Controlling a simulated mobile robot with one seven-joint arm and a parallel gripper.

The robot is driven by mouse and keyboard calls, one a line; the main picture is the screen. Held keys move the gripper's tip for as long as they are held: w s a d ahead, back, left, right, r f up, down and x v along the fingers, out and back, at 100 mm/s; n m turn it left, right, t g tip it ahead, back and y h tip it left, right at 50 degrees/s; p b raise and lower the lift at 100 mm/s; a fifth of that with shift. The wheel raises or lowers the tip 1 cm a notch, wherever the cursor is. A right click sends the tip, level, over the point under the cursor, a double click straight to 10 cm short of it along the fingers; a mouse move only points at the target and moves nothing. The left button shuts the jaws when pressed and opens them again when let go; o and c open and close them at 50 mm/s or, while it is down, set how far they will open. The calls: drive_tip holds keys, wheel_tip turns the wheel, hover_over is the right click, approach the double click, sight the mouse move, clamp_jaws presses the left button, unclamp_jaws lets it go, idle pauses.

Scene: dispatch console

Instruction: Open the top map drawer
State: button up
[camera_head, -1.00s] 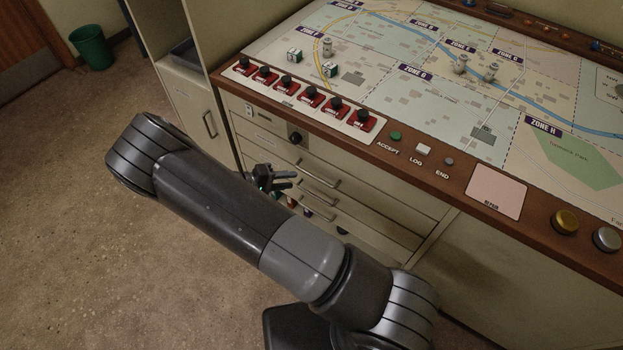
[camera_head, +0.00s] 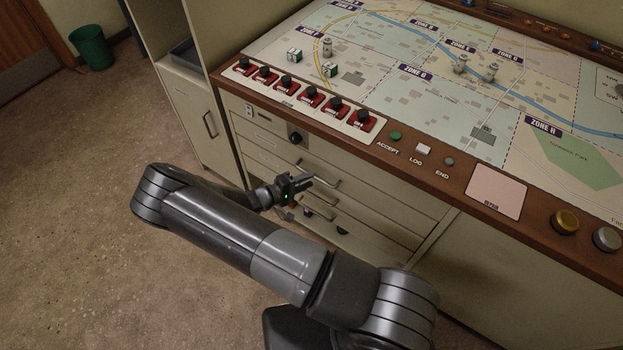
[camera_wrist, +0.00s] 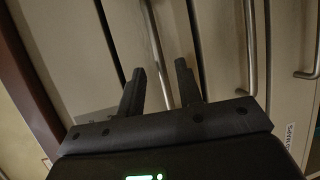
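The top map drawer (camera_head: 352,177) is a cream drawer front under the brown console edge, apparently closed. Its metal bar handle (camera_head: 328,182) is partly behind my gripper (camera_head: 301,184) in the head view. In the wrist view my gripper (camera_wrist: 160,70) shows two dark fingers, apart, with nothing clamped between them. The leftmost handle bar (camera_wrist: 153,40), nearest the brown edge, runs through the gap between the fingertips. I cannot tell whether the fingers reach around it or stop short.
Lower drawers carry similar handles, seen in the wrist view (camera_wrist: 250,45). The console's brown edge (camera_head: 350,140) overhangs the drawers. A dark knob (camera_head: 296,138) sits above the handle. A cabinet (camera_head: 195,105) stands to the left.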

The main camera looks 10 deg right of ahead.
drive_tip(key=shift+x, duration=1.2)
drive_tip(key=shift+c, duration=0.4)
clamp_jaws()
